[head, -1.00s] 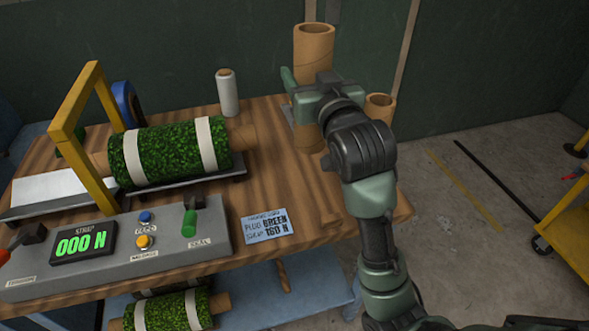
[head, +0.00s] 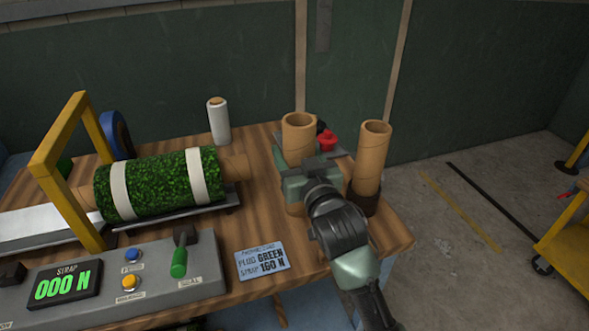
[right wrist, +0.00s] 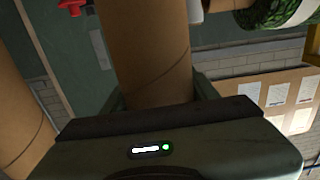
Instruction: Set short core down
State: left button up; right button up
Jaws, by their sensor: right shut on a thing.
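A brown cardboard core (head: 298,128) stands upright in my right gripper (head: 306,172) at the right part of the bench. The gripper is shut around its side. The same core fills the middle of the right wrist view (right wrist: 150,50). Its lower end is close to the bench top, but the gripper partly hides it, so I cannot tell whether it touches. A second upright core (head: 373,150) stands just right, with a dark band at its foot; it also shows at the left of the right wrist view (right wrist: 18,110). My left gripper is not in view.
A red knob-like thing (head: 327,140) sits behind the held core. A turf roll (head: 160,185), a white film roll (head: 219,122), a console (head: 205,262) and a note card (head: 262,262) share the wooden bench. Bare bench lies between card and turf roll.

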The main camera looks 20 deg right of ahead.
jog(key=shift+f, duration=2.25)
jog(key=o, duration=1.6)
jog(key=shift+f, duration=0.1)
jog(key=shift+o, duration=0.2)
jog(key=s+b, duration=0.1)
jog(key=s, duration=1.1)
jog(key=shift+d+b, duration=0.2)
jog(key=shift+b, duration=0.1)
